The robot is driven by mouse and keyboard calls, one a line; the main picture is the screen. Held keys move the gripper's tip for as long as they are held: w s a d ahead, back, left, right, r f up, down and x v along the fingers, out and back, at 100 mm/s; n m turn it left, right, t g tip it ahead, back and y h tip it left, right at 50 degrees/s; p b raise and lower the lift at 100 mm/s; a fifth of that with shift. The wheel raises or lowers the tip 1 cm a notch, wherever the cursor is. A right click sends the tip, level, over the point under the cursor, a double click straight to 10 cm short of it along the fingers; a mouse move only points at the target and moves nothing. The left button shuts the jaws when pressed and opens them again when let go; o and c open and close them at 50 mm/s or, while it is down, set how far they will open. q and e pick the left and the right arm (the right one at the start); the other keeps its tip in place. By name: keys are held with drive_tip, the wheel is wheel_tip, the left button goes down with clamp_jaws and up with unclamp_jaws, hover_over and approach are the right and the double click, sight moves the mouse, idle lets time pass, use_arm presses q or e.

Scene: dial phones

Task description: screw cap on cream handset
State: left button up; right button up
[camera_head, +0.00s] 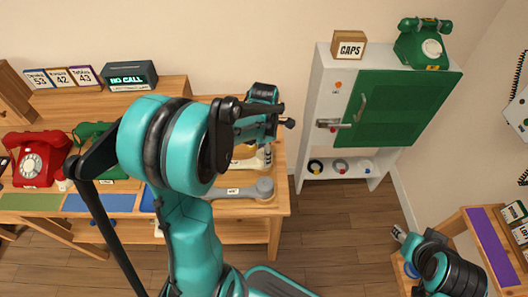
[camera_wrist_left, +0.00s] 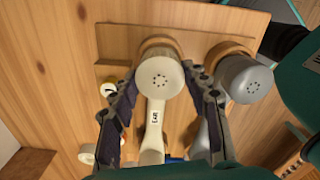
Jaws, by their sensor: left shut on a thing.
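The cream handset (camera_wrist_left: 153,135), with a small label on its stem, lies on a wooden rest on the bench. A cream cap with small holes (camera_wrist_left: 158,77) sits at its upper end; whether it is fully seated I cannot tell. My left gripper (camera_wrist_left: 158,88) straddles this end with one finger on each side, shut on the cap. In the head view my left gripper (camera_head: 265,125) comes down over the back of the bench, and the cream handset (camera_head: 250,163) is partly hidden below it. My right gripper (camera_head: 402,237) is low at the right, its fingers unclear.
A grey handset (camera_head: 240,190) lies close beside the cream one. A red phone (camera_head: 36,160) and a partly hidden green phone (camera_head: 92,132) stand at left. A cabinet with a green door (camera_head: 398,105) bears a CAPS box (camera_head: 349,46) and a green phone (camera_head: 422,42).

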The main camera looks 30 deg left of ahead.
use_arm(q)
drive_tip(key=m, duration=0.5)
drive_tip(key=o, duration=1.1)
drive_tip(key=shift+r, duration=0.1)
wheel_tip(320, 180, up, 7)
drive_tip(key=p, duration=0.5)
drive_tip(key=shift+p, duration=0.3)
